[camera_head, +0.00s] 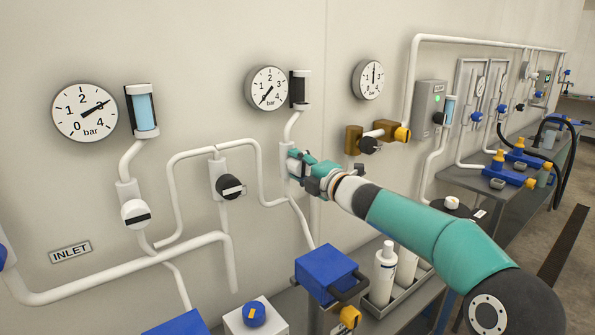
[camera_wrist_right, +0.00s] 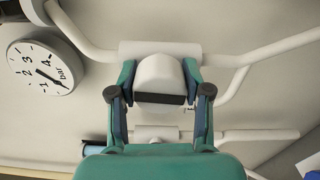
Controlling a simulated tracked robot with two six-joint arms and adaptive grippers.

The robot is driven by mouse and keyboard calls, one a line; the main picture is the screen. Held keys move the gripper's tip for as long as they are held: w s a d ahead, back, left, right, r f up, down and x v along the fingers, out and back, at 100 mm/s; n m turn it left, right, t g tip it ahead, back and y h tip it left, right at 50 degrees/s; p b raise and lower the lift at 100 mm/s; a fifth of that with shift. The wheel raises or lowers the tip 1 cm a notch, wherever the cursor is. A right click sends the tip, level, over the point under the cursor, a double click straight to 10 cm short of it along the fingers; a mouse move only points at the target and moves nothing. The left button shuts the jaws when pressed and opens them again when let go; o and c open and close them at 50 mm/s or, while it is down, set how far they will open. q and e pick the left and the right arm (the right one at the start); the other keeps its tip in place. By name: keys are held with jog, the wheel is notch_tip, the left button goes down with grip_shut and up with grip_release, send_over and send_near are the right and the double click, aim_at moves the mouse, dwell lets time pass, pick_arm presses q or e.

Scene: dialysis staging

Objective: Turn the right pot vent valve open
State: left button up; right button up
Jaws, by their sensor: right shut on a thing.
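The right pot vent valve shows in the right wrist view as a white knob (camera_wrist_right: 158,70) with a dark band, mounted on a white pipe body. My right gripper (camera_wrist_right: 160,82) has one finger on each side of the knob and is shut on it. In the head view my right gripper (camera_head: 297,165) reaches in from the right to the pipe below the middle gauge (camera_head: 269,88) and hides most of the valve. A dark sight tube (camera_head: 300,88) stands above it. My left gripper is not in view.
Another white valve with a dark band (camera_head: 135,213) and a black valve (camera_head: 229,187) are on the pipes to the left. Brown fittings (camera_head: 354,140) sit close above my right arm. A blue box (camera_head: 325,272) and white bottles (camera_head: 385,272) stand below it.

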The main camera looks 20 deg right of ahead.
jog(key=shift+a+f+n, duration=0.2)
jog(key=shift+f+n, duration=0.25)
jog(key=shift+n, duration=0.05)
jog(key=o, duration=1)
jog(key=shift+o, duration=0.8)
jog(key=shift+d+r, duration=0.1)
jog(key=shift+r, duration=0.15)
jog(key=shift+s, duration=0.15)
jog(key=v, duration=1.1)
jog(key=shift+s+d, duration=0.15)
jog(key=shift+s, duration=0.25)
jog(key=shift+f, duration=0.1)
